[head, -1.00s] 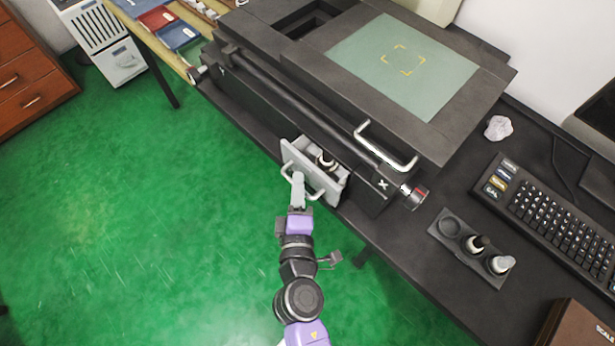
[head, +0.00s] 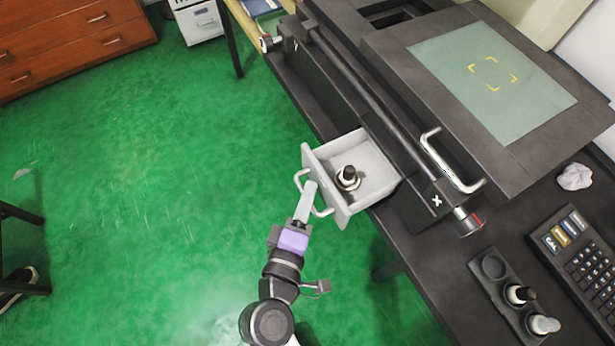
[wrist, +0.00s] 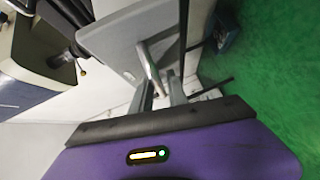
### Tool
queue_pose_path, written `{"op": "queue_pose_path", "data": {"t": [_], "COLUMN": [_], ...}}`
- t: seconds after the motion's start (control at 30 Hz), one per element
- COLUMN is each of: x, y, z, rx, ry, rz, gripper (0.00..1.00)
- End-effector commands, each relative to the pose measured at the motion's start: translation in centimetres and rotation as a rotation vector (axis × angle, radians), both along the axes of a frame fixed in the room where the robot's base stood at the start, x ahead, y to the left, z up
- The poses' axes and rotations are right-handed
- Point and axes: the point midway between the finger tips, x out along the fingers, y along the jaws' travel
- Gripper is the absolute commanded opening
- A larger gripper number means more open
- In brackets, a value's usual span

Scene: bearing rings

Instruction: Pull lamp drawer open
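The lamp drawer (head: 337,203) is a light grey box that stands well out of the front of the black machine. A black-and-white lamp (head: 347,178) stands inside it. The drawer's pale bar handle (head: 326,211) is on its front panel. My gripper (head: 308,196) is at this handle, with its fingers around the bar. In the wrist view my gripper (wrist: 158,90) has one finger on each side of the handle (wrist: 151,68), close to the grey drawer front (wrist: 120,45). The fingertips' exact contact is partly hidden.
The black machine (head: 400,165) carries a green-topped plate (head: 495,80) and another bar handle (head: 447,160). A lamp holder (head: 493,267) and a keyboard (head: 580,255) are on the bench at right.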

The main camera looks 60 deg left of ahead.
Motion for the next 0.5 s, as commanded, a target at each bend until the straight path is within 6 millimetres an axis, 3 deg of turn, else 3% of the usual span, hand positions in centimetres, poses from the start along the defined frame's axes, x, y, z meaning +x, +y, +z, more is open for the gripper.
{"op": "queue_pose_path", "data": {"t": [0.17, 0.5], "x": [-0.5, -4.2], "y": [-0.4, -3.8], "z": [0.0, 0.6], "rx": [-0.001, -0.001], "ry": [0.001, 0.002], "rz": [0.000, -0.001], "gripper": [0.20, 0.20]}}
